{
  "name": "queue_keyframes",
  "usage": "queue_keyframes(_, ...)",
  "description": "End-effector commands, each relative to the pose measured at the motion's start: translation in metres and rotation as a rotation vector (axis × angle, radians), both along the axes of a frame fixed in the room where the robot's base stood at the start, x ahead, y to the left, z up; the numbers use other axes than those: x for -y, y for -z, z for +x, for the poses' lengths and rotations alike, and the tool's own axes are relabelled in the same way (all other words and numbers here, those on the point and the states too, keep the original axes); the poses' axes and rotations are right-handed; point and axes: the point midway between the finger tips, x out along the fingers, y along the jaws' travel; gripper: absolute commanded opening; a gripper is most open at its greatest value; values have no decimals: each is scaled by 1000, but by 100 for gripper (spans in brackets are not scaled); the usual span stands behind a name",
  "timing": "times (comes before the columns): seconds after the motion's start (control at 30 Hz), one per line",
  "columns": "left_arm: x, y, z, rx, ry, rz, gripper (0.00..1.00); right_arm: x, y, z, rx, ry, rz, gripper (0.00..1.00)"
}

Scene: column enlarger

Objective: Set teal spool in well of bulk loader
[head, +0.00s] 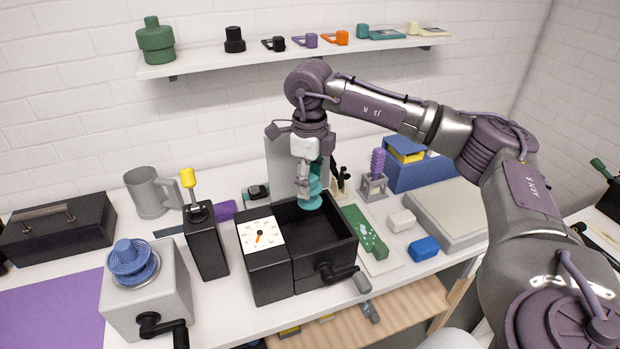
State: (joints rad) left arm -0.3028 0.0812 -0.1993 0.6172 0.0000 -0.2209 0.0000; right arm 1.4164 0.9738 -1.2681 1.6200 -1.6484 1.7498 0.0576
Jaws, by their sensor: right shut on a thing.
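The teal spool (312,203) is in my right gripper (304,187), which points down and is shut on it. The black bulk loader (268,272) stands in the middle of the table, with a white dial on its left part and a crank on its front right. Its open well (318,232) is on the right part. The spool shows at the well's back edge, upright; I cannot tell whether it is above the rim or partly inside. The gripper hides part of the spool. My left gripper is not in view.
A grey box with a blue spool (132,258) and a tall black box (205,240) stand left of the loader. A green board (364,232), white block (402,220) and blue block (424,248) lie to its right. A grey upright panel (281,165) stands behind. A shelf (200,63) hangs above.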

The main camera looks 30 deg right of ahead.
Motion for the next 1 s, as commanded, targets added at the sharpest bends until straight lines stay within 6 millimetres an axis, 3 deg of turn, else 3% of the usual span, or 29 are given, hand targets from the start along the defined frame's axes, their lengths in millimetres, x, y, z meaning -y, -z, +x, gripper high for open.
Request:
queue_keyframes(0.17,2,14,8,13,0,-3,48,0,19,0,0,-1,0,27)
queue_keyframes(0.6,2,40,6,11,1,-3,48,0,54,0,-1,-2,-1,27)
queue_keyframes(1.0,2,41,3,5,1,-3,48,-1,53,-1,2,-2,0,27)
